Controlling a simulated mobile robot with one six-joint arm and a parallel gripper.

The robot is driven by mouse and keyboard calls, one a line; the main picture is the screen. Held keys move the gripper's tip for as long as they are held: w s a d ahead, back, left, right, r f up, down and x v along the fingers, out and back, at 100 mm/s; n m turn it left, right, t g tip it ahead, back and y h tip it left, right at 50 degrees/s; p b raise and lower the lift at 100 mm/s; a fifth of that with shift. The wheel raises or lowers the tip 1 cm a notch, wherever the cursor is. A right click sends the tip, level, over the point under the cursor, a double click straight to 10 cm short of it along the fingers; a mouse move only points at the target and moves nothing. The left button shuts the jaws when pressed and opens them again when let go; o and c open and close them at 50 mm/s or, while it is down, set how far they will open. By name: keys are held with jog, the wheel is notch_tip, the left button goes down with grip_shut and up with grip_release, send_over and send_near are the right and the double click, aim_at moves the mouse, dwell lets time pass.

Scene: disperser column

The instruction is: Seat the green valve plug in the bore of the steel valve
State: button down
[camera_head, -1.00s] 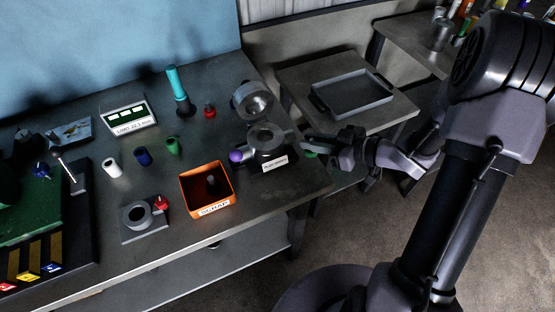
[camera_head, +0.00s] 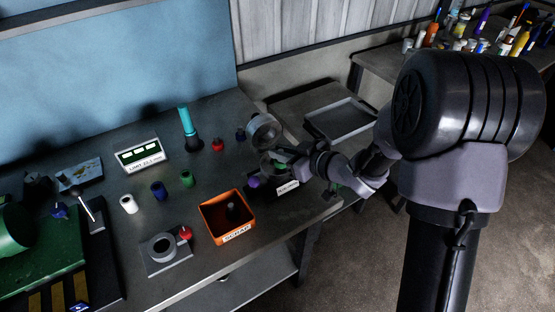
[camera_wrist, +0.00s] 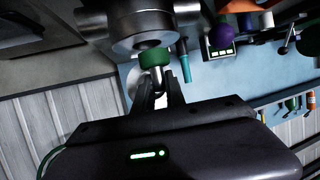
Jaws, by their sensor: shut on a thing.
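The steel valve (camera_wrist: 128,25), with a purple knob (camera_wrist: 221,36) beside it, fills the upper middle of the wrist view. My gripper (camera_wrist: 158,98) is shut on the pale stem of the green valve plug (camera_wrist: 154,59). The plug's green body lies against the valve's outline in that view; I cannot tell whether it touches the valve or enters the bore. In the head view my gripper (camera_head: 284,157) is at the valve (camera_head: 268,165), above and right of the purple knob (camera_head: 254,182). My gripper hides much of the valve there, and its bore cannot be seen clearly.
A steel round fitting (camera_head: 264,132) stands just behind the valve. The orange scrap bin (camera_head: 207,222) is in front and left. Small green (camera_head: 187,178), blue (camera_head: 158,191) and white (camera_head: 129,204) cylinders stand further left. A grey tray (camera_head: 342,120) lies on the side table.

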jog(key=shift+w+a+f, duration=0.15)
jog(key=shift+w+a, duration=0.15)
jog(key=shift+w, duration=0.25)
jog(key=shift+w+a+f, duration=0.1)
jog(key=shift+w+a, duration=0.2)
jog(key=shift+w, duration=0.2)
notch_tip(320, 180, down, 4)
jog(key=shift+r+b, duration=0.2)
jog(key=shift+b, duration=0.9)
jog(key=shift+r, duration=0.2)
jog(key=shift+f, duration=0.15)
jog(key=c, duration=1.4)
grip_release()
